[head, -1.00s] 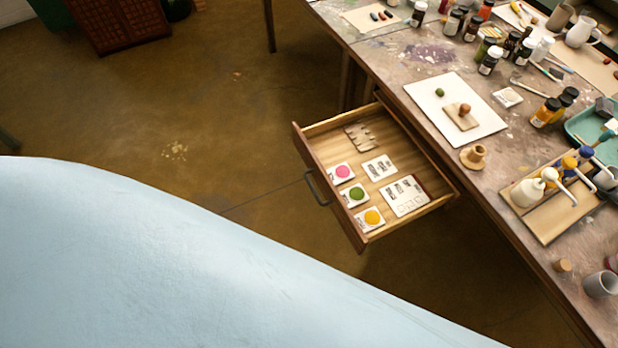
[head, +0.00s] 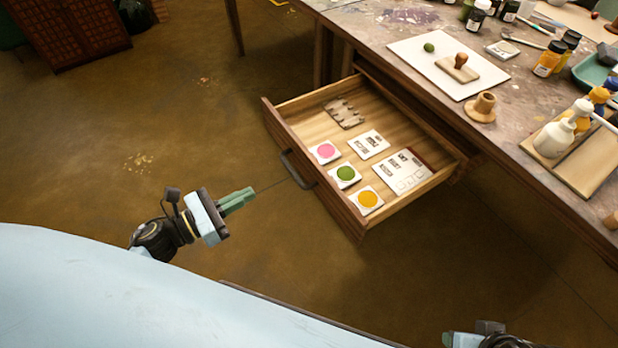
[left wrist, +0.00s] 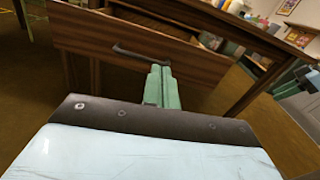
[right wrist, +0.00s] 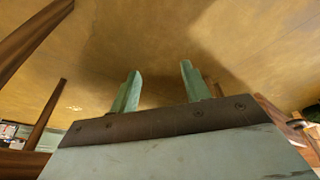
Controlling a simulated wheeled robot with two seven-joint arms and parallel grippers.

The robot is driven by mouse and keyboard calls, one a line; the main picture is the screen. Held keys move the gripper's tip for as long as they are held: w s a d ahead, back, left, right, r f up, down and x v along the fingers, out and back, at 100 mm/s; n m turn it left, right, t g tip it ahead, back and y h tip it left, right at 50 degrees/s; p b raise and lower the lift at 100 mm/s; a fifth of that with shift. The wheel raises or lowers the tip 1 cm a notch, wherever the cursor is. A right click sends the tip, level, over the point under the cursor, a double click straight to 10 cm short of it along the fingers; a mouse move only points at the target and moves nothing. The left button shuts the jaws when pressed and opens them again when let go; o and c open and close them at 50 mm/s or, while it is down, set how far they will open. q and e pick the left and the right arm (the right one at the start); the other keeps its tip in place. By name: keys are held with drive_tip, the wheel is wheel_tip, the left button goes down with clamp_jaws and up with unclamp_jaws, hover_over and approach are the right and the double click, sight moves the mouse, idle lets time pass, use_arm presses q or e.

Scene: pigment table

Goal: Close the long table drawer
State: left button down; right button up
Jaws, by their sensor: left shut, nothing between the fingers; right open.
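The long table drawer (head: 330,205) is pulled out from the table (head: 400,75), its inside open to view. Its front carries a dark handle (head: 296,170). The drawer front (left wrist: 195,62) and handle (left wrist: 140,54) also show in the left wrist view. My left gripper (head: 245,198) is shut and empty, left of the drawer front and apart from it, pointing toward it. Its closed fingers (left wrist: 162,85) appear just below the handle in the left wrist view. My right gripper (right wrist: 157,82) is open and empty over the floor; only part of the right arm shows at the head view's bottom edge.
In the drawer lie cards with pink, green (head: 346,174) and orange spots, printed cards and a notched wooden piece (head: 345,113). Bottles, a white board (head: 480,88) and a wooden rack (head: 570,160) stand on the table. The floor (head: 150,110) before the drawer is clear.

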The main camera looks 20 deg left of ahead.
use_arm(q)
drive_tip(key=m, duration=0.1)
approach(312, 163)
drive_tip(key=shift+h, duration=0.3)
drive_tip(key=b+x, duration=0.1)
drive_tip(key=x, duration=0.4)
drive_tip(key=shift+w+f+b, duration=0.15)
drive_tip(key=shift+w+b, duration=0.15)
drive_tip(key=shift+w+d, duration=0.45)
drive_tip(key=shift+w, duration=0.1)
use_arm(e)
drive_tip(key=shift+w+a+r+t+y, duration=0.1)
drive_tip(key=shift+w+a+r+t, duration=0.2)
drive_tip(key=shift+w+r+t, duration=0.25)
drive_tip(key=shift+w+a+r+t+y, duration=0.1)
drive_tip(key=shift+w+a+r+t, duration=0.2)
drive_tip(key=shift+w+r+t, duration=0.25)
drive_tip(key=shift+w+a+r+t+y, duration=0.1)
drive_tip(key=shift+w+a+r+t, duration=0.25)
drive_tip(key=shift+w+r, duration=0.35)
use_arm(q)
drive_tip(key=shift+w, duration=0.1)
